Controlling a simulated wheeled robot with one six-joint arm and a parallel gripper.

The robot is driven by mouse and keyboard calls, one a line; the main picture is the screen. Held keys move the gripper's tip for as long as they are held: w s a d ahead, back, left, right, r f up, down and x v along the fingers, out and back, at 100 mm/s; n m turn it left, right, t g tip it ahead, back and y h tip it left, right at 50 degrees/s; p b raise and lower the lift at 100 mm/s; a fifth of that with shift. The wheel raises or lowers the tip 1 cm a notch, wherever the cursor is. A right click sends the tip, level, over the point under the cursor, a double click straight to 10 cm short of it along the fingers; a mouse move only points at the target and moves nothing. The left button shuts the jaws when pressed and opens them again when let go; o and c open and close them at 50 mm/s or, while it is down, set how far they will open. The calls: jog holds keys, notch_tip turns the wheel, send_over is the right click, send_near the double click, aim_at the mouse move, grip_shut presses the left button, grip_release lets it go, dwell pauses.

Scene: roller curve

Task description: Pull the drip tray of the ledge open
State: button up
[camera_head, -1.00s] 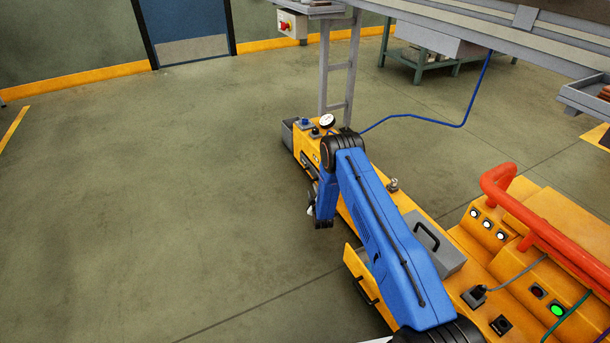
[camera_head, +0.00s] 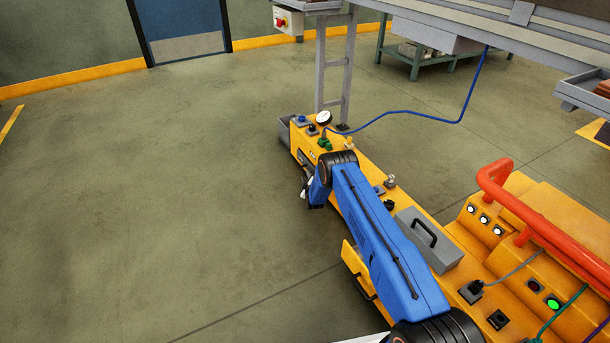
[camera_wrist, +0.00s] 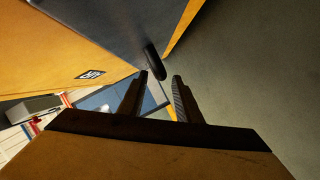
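The yellow ledge (camera_head: 365,168) runs from the lower right to the back middle. In the wrist view a dark grey face (camera_wrist: 120,25) with a black bar handle (camera_wrist: 155,62) lies between yellow panels; it may be the drip tray's front, but I cannot tell for sure. My gripper (camera_wrist: 160,82) is open and empty. The handle stands just beyond the fingertips, roughly in line with the gap between them. I cannot tell whether they touch it. In the head view my gripper (camera_head: 305,190) is beside the ledge's left side, partly hidden by my blue arm.
A yellow drawer (camera_head: 352,258) with a black handle stands open on the ledge's near left side. A grey box (camera_head: 428,240) with a handle, several knobs and a gauge (camera_head: 323,117) sit on top. A red pipe (camera_head: 500,185) is at right. The floor to the left is clear.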

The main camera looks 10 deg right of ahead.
aim_at(305, 173)
jog(key=shift+x, duration=2.1)
grip_shut()
